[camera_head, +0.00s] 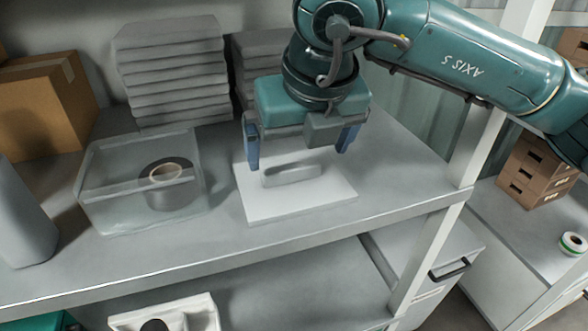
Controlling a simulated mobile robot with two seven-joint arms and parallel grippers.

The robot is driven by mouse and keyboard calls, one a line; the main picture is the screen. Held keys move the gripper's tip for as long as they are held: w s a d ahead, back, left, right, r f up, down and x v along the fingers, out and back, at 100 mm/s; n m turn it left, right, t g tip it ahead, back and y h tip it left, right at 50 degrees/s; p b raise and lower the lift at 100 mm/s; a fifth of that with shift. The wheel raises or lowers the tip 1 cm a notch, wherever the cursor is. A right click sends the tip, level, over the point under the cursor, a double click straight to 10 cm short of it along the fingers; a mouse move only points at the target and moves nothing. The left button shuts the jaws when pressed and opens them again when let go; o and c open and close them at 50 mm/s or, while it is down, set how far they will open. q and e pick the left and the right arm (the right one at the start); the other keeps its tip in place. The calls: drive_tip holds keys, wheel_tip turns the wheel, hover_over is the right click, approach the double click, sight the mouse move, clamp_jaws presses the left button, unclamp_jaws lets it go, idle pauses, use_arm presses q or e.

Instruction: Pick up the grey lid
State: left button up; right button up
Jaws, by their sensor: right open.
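The grey lid (252,207) is a pale flat plate with a raised grey bar-shaped handle (291,175) at its middle. It lies flat on the grey shelf near the front edge. I cannot tell exactly how high the fingertips are above the lid. My left gripper is not in view.
A clear box (108,205) with a dark ring-shaped roll stands left of the lid. A stack of grey trays (172,75) and a cardboard box (45,105) stand behind. A grey rounded object (22,220) stands at far left. A white post (477,150) rises at the shelf's right end.

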sight(292, 167)
drive_tip(key=shift+w+p+x, duration=0.2)
drive_tip(key=shift+p+x, duration=0.65)
drive_tip(key=shift+x, duration=1.8)
drive_tip(key=shift+a+r, duration=0.1)
drive_tip(key=shift+a, duration=0.1)
drive_tip(key=c, duration=0.9)
